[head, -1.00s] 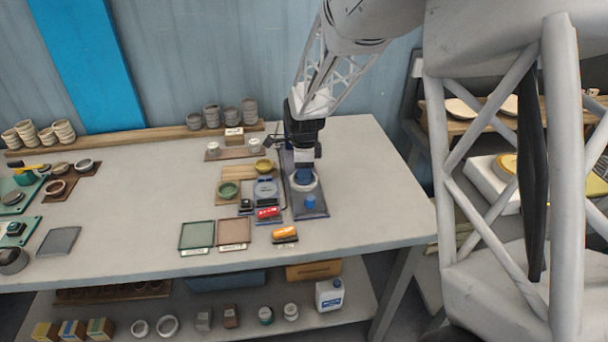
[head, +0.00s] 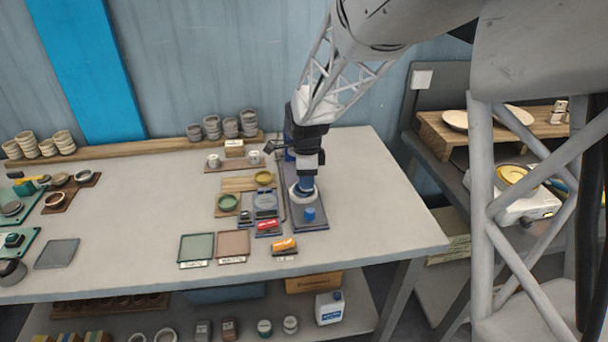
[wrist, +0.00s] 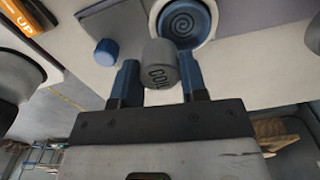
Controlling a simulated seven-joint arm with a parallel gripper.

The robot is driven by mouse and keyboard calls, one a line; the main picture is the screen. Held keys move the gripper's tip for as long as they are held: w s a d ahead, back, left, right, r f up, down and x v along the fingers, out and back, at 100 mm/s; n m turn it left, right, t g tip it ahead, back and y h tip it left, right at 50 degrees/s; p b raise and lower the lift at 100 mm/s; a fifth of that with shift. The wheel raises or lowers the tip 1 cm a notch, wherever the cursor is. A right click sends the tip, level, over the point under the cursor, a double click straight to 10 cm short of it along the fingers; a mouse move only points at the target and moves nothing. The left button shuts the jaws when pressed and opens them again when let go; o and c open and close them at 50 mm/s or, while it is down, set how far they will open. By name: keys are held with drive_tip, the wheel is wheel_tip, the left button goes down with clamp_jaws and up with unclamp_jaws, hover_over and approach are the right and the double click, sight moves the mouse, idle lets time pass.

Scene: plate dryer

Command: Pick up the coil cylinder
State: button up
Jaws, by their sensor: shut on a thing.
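The coil cylinder (wrist: 160,66) is a short grey cylinder with dark lettering reading "COIL" on its side. In the wrist view it sits between the two blue fingers of my gripper (wrist: 158,76), which is shut on it. Beyond it is a round pale ring with a blue spiral centre (wrist: 186,18). In the head view my gripper (head: 307,183) hangs just above the pale ring (head: 299,194) on a dark base plate (head: 311,222). I cannot make out the cylinder in the head view.
A small blue knob (head: 310,214) stands on the plate in front of the ring. The table's right side (head: 380,215) is clear.

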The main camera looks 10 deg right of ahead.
drive_tip(key=s+d+r, duration=0.1)
drive_tip(key=s, duration=1.2)
drive_tip(key=shift+d, duration=0.1)
drive_tip(key=shift+w+r, duration=0.1)
idle(0.3)
